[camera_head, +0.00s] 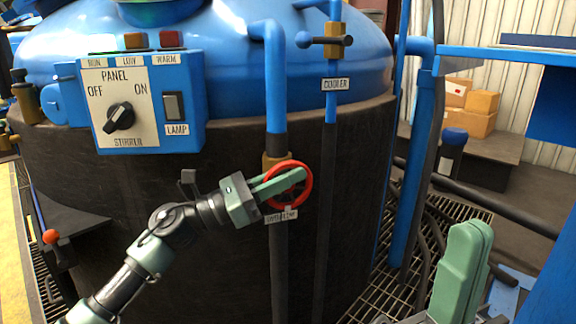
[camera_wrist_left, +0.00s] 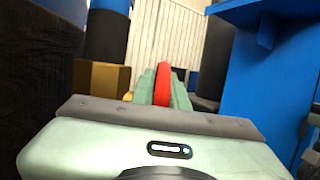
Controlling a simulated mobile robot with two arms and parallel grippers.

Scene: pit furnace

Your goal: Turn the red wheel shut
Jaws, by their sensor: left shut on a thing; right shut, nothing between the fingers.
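The red wheel (camera_head: 309,189) is mounted on a brass valve (camera_head: 276,160) on the pipe at the front of the dark tank. My left gripper (camera_head: 284,185) reaches in from the left, its green fingers at the wheel. In the left wrist view the red wheel (camera_wrist_left: 163,85) stands edge-on between the two fingers, and the gripper is shut on its rim. A label below the wheel is partly hidden. My right gripper (camera_head: 466,265) is at the lower right, away from the wheel, shut and empty.
A blue control panel (camera_head: 128,104) with a black knob is left of the pipe. A second pipe labelled COOLER (camera_head: 335,85) runs to its right. Cardboard boxes (camera_head: 470,110) sit on a bench at the back right. A blue frame stands at the right edge.

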